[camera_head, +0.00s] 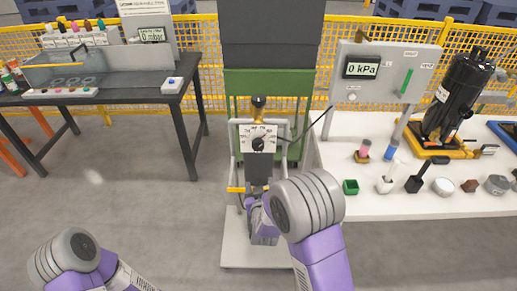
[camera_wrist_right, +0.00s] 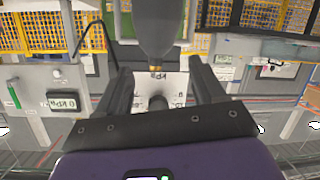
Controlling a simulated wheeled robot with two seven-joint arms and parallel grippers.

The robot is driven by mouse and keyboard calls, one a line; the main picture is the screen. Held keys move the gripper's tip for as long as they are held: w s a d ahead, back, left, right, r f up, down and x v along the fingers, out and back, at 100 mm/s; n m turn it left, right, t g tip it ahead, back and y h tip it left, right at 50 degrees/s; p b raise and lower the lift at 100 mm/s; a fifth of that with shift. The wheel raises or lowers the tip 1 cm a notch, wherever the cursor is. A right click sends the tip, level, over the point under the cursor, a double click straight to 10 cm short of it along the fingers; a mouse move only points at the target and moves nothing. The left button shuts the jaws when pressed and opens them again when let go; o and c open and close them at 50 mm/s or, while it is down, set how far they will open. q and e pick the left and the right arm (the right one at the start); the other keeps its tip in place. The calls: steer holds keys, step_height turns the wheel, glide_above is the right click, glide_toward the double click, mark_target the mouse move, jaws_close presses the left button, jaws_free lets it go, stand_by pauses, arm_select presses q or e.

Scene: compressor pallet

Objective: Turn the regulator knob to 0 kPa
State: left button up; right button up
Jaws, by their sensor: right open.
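The regulator has a white dial plate (camera_head: 248,131) with dark scale marks and a black knob (camera_head: 258,144) in its middle. The plate stands upright on a grey stand at the centre of the head view. My right gripper (camera_head: 258,163) is just in front of and below the knob, with its jaws open. In the right wrist view its two dark fingers (camera_wrist_right: 160,78) are apart, with the knob (camera_wrist_right: 157,103) seen between them. I cannot tell whether they touch it. The display (camera_head: 361,68) reads 0 kPa. My left gripper is out of view; only its arm shows.
A white table (camera_head: 440,207) at right carries small coloured parts and a black compressor (camera_head: 461,92). A grey panel holds the display and a green handle (camera_head: 407,80). A dark workbench (camera_head: 130,90) stands at left. A yellow fence (camera_head: 190,45) runs behind.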

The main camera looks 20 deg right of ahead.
mark_target(258, 146)
step_height(258, 146, up, 9)
steer(key=w+t+h, duration=0.2)
steer(key=t, duration=0.1)
steer(key=b+x, duration=0.1)
steer(key=x, duration=0.6)
steer(key=shift+w+a+r, duration=0.1)
steer(key=shift+a+r, duration=0.05)
steer(key=shift+a, duration=0.05)
steer(key=c, duration=1.1)
steer(key=shift+o, duration=0.2)
